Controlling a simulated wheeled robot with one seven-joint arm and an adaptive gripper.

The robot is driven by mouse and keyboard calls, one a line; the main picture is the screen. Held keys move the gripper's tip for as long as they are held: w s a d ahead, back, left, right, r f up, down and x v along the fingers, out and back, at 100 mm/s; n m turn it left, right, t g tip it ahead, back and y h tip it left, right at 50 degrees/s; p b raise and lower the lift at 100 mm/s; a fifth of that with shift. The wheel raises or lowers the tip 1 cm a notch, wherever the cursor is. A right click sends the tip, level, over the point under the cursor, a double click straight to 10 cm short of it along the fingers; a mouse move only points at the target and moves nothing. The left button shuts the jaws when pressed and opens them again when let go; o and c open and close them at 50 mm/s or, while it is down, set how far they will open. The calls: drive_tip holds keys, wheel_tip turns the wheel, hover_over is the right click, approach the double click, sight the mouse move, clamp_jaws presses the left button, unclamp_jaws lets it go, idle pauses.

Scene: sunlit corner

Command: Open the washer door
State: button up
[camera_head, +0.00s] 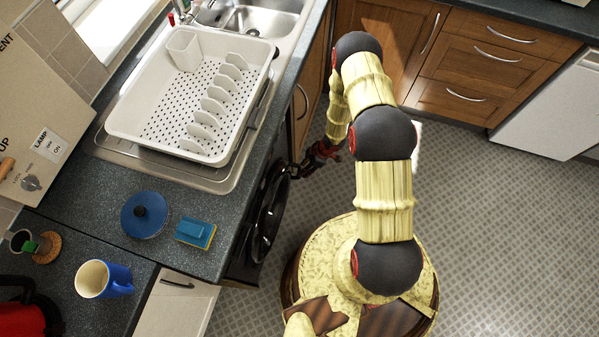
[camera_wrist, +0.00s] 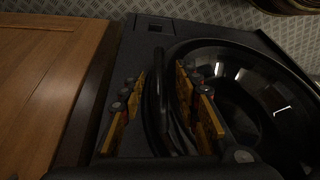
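The black washer (camera_head: 243,232) stands under the counter, and its round dark door (camera_head: 268,212) faces the open floor. The door looks closed against the front. In the wrist view the glossy door (camera_wrist: 245,95) fills the right side, and a dark curved handle or rim (camera_wrist: 152,100) stands at its left edge. My gripper (camera_head: 297,171) is at the door's far edge. In the wrist view my gripper (camera_wrist: 160,108) is open, with yellow-padded fingers on either side of that curved part. Gaps appear on both sides; contact deeper in is too dark to tell.
A wooden cabinet front (camera_wrist: 45,90) is beside the washer. The counter (camera_head: 75,205) above holds a white dish rack (camera_head: 150,140), a blue lid (camera_head: 144,215), a sponge (camera_head: 196,232) and a blue mug (camera_head: 118,281). The tiled floor (camera_head: 500,220) to the right is clear.

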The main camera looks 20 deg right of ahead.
drive_tip(key=b+x, duration=0.1)
drive_tip(key=x, duration=0.5)
drive_tip(key=shift+b, duration=0.3)
drive_tip(key=shift+r, duration=0.1)
drive_tip(key=shift+c, duration=1.2)
clamp_jaws()
